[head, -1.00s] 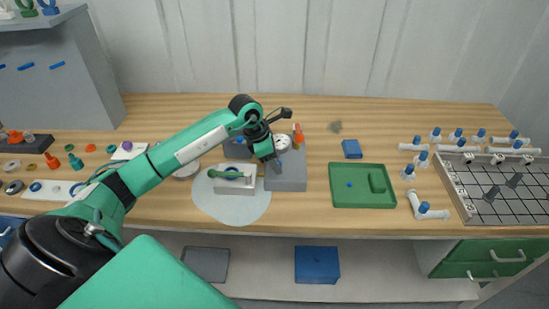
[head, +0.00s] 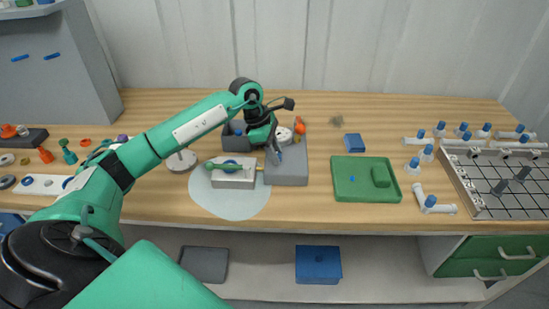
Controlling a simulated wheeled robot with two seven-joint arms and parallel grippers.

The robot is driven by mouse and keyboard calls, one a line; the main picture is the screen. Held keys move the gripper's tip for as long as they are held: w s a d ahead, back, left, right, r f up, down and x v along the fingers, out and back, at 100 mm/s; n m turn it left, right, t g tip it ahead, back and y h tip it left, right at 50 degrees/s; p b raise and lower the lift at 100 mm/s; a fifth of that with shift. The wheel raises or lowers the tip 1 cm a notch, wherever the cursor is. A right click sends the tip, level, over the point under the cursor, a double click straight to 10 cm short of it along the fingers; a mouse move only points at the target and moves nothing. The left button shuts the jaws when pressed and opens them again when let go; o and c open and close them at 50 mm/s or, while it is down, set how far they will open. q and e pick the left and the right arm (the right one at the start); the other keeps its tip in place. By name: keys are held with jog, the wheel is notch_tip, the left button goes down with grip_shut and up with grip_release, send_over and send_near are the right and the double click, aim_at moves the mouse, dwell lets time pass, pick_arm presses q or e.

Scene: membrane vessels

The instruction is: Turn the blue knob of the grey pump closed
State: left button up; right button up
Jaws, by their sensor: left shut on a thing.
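The grey pump (head: 287,172) is a box-shaped block near the middle of the wooden table, with a white round part (head: 284,136) and an orange part (head: 299,126) at its back. My left gripper (head: 277,156) reaches down from the left onto the pump's upper left part. Its fingers are shut on what appears to be the blue knob, which they almost wholly hide. How far the knob is turned cannot be made out. My right gripper is out of view.
A white block with a green part (head: 233,180) sits on a pale round patch (head: 240,208) left of the pump. A green tray (head: 345,192) and a blue block (head: 353,143) are to the right. White pipe fittings and a grid rack (head: 487,207) fill the far right.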

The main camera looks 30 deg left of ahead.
pick_arm(q)
jog(key=shift+m, duration=0.3)
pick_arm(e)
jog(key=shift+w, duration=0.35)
pick_arm(q)
jog(key=o, duration=1)
jog(key=b+v, duration=0.2)
jog(key=v, duration=1.1)
jog(key=shift+a+r, duration=0.3)
jog(key=shift+r, duration=0.05)
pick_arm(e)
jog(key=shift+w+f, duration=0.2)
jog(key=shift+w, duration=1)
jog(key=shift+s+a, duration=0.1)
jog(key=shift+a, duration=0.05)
